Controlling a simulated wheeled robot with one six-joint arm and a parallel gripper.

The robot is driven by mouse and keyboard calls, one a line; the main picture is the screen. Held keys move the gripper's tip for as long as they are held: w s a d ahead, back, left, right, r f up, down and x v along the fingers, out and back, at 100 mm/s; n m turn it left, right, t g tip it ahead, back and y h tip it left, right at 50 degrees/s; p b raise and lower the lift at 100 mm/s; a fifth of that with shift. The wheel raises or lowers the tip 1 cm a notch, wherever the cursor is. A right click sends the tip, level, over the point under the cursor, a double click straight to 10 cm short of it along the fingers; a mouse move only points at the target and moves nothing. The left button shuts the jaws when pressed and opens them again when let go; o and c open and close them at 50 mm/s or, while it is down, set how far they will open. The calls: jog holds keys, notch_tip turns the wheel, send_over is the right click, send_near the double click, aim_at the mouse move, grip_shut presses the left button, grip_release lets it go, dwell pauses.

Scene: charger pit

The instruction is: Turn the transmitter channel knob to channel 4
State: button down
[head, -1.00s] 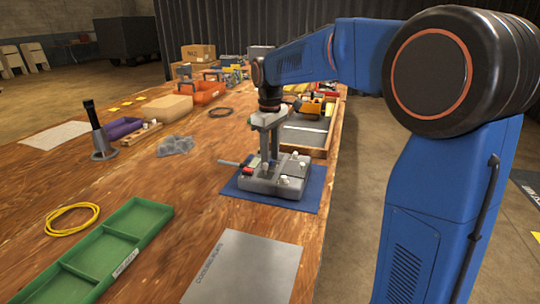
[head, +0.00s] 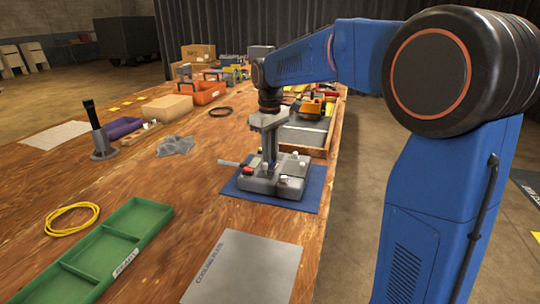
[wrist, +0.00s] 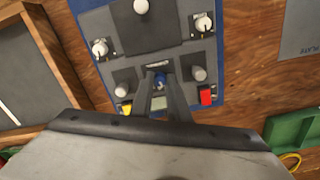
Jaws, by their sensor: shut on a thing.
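The transmitter (head: 258,185) is a grey box on a blue mat (head: 309,201) near the table's right edge. In the wrist view its grey face (wrist: 185,52) shows two white-topped controls (wrist: 100,48) (wrist: 203,24), two grey stubs (wrist: 125,75) (wrist: 198,73), a red switch (wrist: 206,96) and a yellow one (wrist: 125,108). My gripper (head: 269,156) points down over the box. In the wrist view my gripper's fingers (wrist: 159,72) are closed together between the two grey stubs, shut on a small knob mostly hidden by them. Its pointer and channel marks cannot be read.
A cooling plate (head: 245,270) and a green tray (head: 150,222) lie in front. A yellow cable ring (head: 72,218), a black-handled tool in a stand (head: 100,145) and a crumpled grey bag (head: 175,146) are left. A shallow tray (head: 305,138) stands just behind. Bare table lies left of the mat.

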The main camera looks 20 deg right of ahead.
jog(key=shift+m, duration=2.2)
jog(key=c, duration=1.7)
grip_release()
notch_tip(320, 180, up, 18)
jog(key=shift+f, duration=0.25)
